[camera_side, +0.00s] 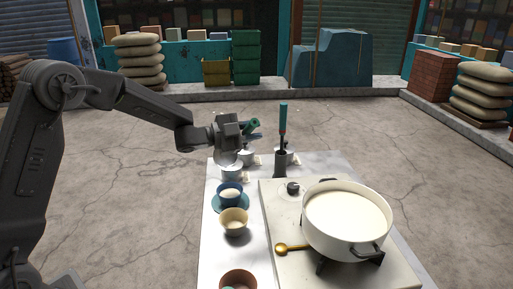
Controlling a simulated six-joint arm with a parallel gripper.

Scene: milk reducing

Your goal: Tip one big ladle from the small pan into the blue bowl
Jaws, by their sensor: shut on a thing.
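The blue bowl (230,190) stands on a blue saucer (217,206) near the table's left edge, with white liquid in it. My gripper (238,133) is above the far left part of the table, behind the blue bowl. It is shut on a teal-handled tool (251,126), seen nearly end-on. Whether this is the big ladle, and whether its cup holds anything, I cannot tell. Several small whitish vessels stand under and beside my gripper, one at the left (232,174) partly hidden. I cannot tell which is the small pan.
A large white pot (345,238) of white liquid stands on the stove slab at right. A golden spoon (290,248) lies beside it. A dark holder (280,166) has an upright teal-handled tool. A tan bowl (234,229) and a brown bowl (238,273) stand nearer.

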